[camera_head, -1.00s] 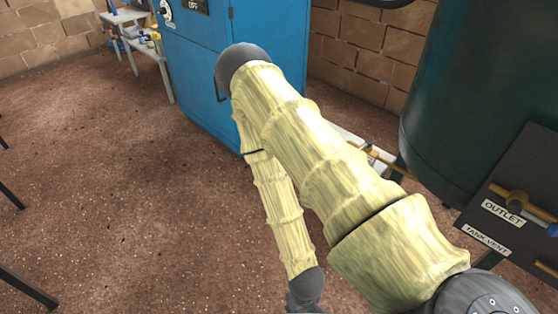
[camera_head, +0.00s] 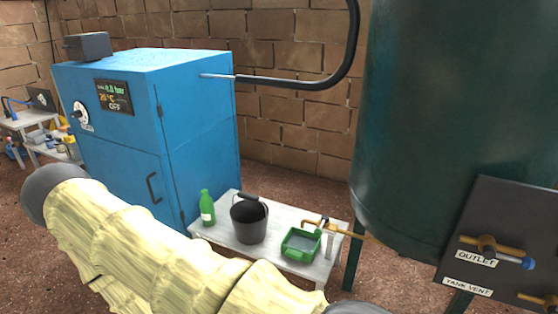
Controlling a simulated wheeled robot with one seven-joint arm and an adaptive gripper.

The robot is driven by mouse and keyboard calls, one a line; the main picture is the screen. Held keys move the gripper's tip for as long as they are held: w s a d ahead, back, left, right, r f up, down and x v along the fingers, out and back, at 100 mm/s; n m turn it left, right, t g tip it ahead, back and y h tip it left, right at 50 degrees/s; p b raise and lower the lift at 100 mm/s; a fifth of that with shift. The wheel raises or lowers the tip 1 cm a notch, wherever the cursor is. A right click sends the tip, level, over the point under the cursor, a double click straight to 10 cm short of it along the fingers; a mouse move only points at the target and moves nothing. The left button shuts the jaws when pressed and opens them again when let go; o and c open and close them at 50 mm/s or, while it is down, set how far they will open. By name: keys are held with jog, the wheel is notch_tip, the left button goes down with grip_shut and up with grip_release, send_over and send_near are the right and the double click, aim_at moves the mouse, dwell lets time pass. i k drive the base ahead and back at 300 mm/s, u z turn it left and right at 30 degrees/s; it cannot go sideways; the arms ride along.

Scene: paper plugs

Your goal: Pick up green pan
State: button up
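My arm, in a pale yellow sleeve, crosses the lower left and bottom of the view, in front of the table. My gripper is outside the view.
A black bucket (camera_head: 249,221) stands just left of the pan, and a green bottle (camera_head: 207,208) left of that. A blue cabinet (camera_head: 125,150) rises behind left. A large dark green tank (camera_head: 435,120) and a valve panel (camera_head: 500,240) bound the right side.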

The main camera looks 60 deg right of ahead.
aim_at(299, 244)
jog(key=i, duration=3.15)
jog(key=z, duration=4.25)
jog(key=i, duration=0.5)
jog(key=u, duration=0.05)
